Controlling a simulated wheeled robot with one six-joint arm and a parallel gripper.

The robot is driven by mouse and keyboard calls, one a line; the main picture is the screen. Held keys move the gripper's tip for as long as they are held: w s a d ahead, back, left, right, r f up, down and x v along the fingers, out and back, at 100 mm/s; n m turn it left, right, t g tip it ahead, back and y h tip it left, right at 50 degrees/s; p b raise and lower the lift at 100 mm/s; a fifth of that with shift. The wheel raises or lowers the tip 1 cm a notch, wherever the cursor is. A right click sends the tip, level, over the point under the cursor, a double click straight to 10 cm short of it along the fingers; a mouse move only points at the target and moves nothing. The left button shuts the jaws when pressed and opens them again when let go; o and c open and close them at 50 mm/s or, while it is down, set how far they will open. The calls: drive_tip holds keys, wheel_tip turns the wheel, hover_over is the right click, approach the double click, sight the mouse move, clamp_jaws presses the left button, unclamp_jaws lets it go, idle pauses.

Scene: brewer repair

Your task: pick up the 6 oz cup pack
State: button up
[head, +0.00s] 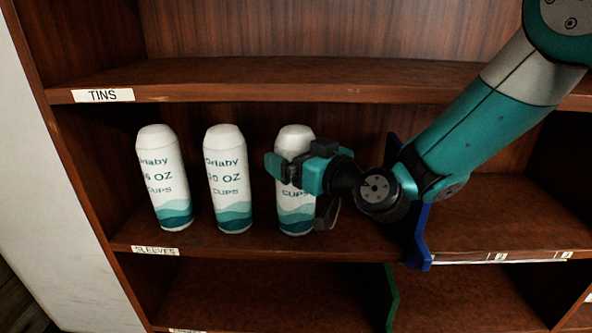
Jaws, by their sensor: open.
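Three white cup packs with teal wave bands stand upright on the middle shelf. The left pack (162,176) has a label that looks like "6 OZ" or "16 OZ"; I cannot tell which. The middle pack (228,178) has a label that looks like "10 OZ". The right pack (296,212) shows "CUPS", but its size text is hidden by my gripper (298,189). My gripper is open, with its fingers in front of and at the right pack's side. I cannot tell whether they touch it.
The wooden shelf (130,234) has a "SLEEVES" label (155,250) on its edge, and the shelf above has a "TINS" label (103,95). A blue divider (421,238) stands right of the packs. A green divider (391,297) is below. The shelf right of the blue divider looks clear.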

drive_tip(key=shift+w, duration=0.15)
drive_tip(key=c, duration=1.3)
drive_tip(key=shift+c, duration=0.3)
drive_tip(key=shift+r, duration=0.1)
